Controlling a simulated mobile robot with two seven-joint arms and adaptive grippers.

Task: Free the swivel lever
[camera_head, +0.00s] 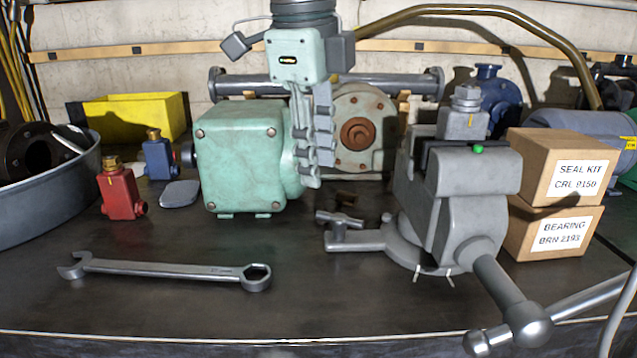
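The grey bench vise (453,190) stands on a round swivel base (400,247) at the right of the bench. The swivel lever (340,221), a small grey cross-bar, sticks out from the left of that base. Nothing touches it in this view. My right gripper (317,172) hangs from the top centre, its segmented grey fingers pointing down in front of the green gearbox, above and left of the lever. The fingers overlap in this view, so their opening is unclear. Nothing is visibly held. My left gripper is not in view.
A wrench (165,270) lies at the front left, near a grey basin (45,205). A green gearbox (240,160) stands behind the lever. Two cardboard boxes (560,165) are stacked right of the vise. The vise handle (512,305) juts forward. The front centre is bare.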

